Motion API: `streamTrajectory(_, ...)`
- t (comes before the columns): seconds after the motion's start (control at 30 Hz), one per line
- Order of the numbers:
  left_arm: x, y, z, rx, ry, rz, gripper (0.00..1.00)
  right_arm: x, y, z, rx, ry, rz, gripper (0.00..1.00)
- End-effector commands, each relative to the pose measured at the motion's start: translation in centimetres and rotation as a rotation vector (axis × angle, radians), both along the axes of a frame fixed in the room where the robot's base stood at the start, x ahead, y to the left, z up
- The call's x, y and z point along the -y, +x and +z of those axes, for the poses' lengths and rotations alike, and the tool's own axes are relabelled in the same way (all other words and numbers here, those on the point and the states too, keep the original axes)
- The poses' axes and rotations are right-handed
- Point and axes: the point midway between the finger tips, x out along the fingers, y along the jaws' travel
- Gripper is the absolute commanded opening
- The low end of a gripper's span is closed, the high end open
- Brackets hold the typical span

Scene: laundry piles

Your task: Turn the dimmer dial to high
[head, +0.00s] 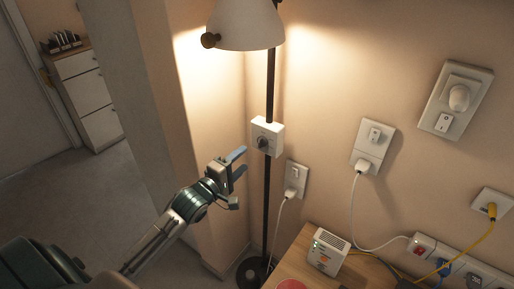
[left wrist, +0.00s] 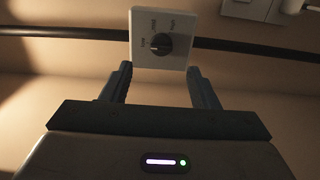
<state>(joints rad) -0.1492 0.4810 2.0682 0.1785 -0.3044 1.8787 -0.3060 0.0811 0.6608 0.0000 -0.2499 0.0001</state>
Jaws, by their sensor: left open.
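The dimmer dial (head: 262,142) is a dark round knob on a white box (head: 274,128) fixed to the lamp's dark pole. In the left wrist view the knob (left wrist: 157,45) sits on its white plate (left wrist: 177,58), with small labels around it. A light mark shows on the knob, but I cannot tell its exact setting. My left gripper (head: 238,163) is open and empty, just left of and slightly below the box. In the left wrist view its two fingers (left wrist: 159,74) stand apart below the knob, not around it. My right gripper is not in view.
The lamp's white shade (head: 246,24) hangs above, lit. Wall sockets (head: 373,146) with plugs and cables are to the right. A wooden table (head: 292,264) with a white device (head: 329,250) stands at lower right. A wall corner is close behind my left gripper.

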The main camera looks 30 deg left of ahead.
Motion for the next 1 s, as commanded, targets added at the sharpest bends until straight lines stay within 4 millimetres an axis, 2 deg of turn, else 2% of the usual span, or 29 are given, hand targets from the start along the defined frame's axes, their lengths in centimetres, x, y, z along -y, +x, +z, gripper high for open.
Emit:
streamTrajectory(0.3,0.8,5.6,0.0,0.002,-0.003,0.001,0.55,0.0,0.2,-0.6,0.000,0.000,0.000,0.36)
streamTrajectory(0.5,1.1,7.9,0.0,-0.001,0.000,0.001,0.55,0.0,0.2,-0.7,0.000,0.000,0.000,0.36)
streamTrajectory(0.9,1.2,8.5,-0.1,-0.002,0.003,0.001,0.55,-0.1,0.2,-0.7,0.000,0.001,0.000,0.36)
streamTrajectory(1.0,1.2,8.5,-0.1,-0.002,0.003,0.001,0.35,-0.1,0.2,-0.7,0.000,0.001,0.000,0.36)
